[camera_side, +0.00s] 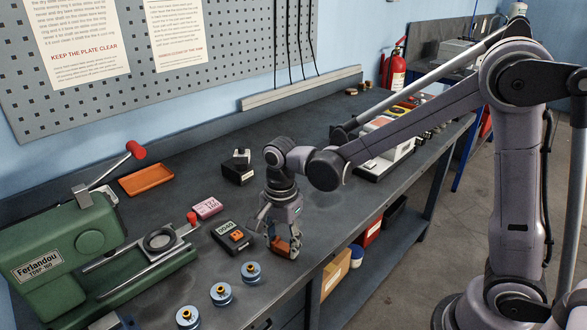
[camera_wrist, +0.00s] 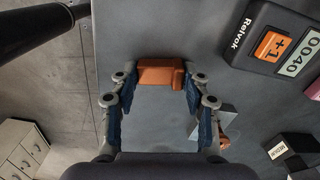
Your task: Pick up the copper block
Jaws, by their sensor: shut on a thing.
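The copper block (camera_side: 281,245) is between the fingers of my gripper (camera_side: 282,238) in the side view, low over the bench near its front edge. In the wrist view the orange-brown block (camera_wrist: 158,74) lies between the two fingertips of my gripper (camera_wrist: 160,85), with a finger at each end. My gripper is shut on it. Part of the block is hidden by the fingers in the side view. I cannot tell whether its underside touches the bench.
A black Relvok counter (camera_side: 233,236) stands close left of my gripper. Several blue round holders (camera_side: 221,294) sit in front of it. A pink box (camera_side: 207,208), an orange tray (camera_side: 146,179) and a green Ferlandou machine (camera_side: 60,255) are left. The bench's front edge (camera_side: 330,258) is near.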

